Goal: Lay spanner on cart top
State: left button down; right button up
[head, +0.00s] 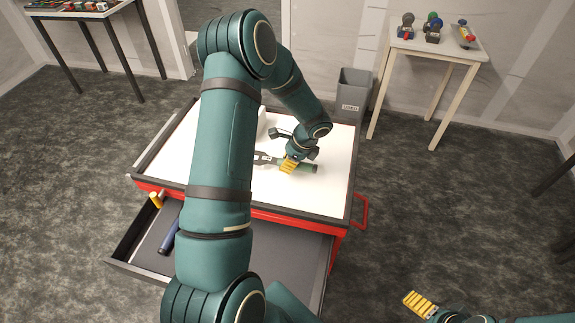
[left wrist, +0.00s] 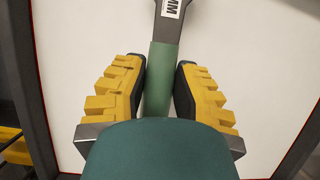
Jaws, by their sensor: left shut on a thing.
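The spanner (head: 310,168) has a green handle and a dark grey head with a white label. In the head view it is at the cart's white top, towards the right side; I cannot tell whether it touches the surface. My left gripper (head: 289,165) is shut on the green handle, partly hiding it. In the left wrist view the handle (left wrist: 158,80) runs between the yellow finger pads, and part of the head shows at the top edge. The cart top (head: 325,190) is white with a dark rim. My right gripper (head: 420,304) is away from the cart at the lower right.
The red cart's drawer (head: 285,250) is open, holding a blue-handled tool (head: 170,236) and a yellow-handled thing (head: 155,200). A grey bin (head: 353,93) stands behind the cart. A small table (head: 440,47) at the back right bears several objects. My left arm hides part of the top.

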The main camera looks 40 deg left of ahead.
pick_arm(q)
jog(key=shift+f, duration=0.95)
jog(key=shift+f, duration=0.15)
jog(key=c, duration=0.9)
grip_release()
jog(key=shift+o, duration=0.2)
jog(key=shift+r, duration=0.35)
jog(key=v, duration=1.1)
jog(key=shift+w+d+r, duration=0.1)
jog(key=shift+d+r, duration=0.05)
jog(key=shift+r, duration=0.2)
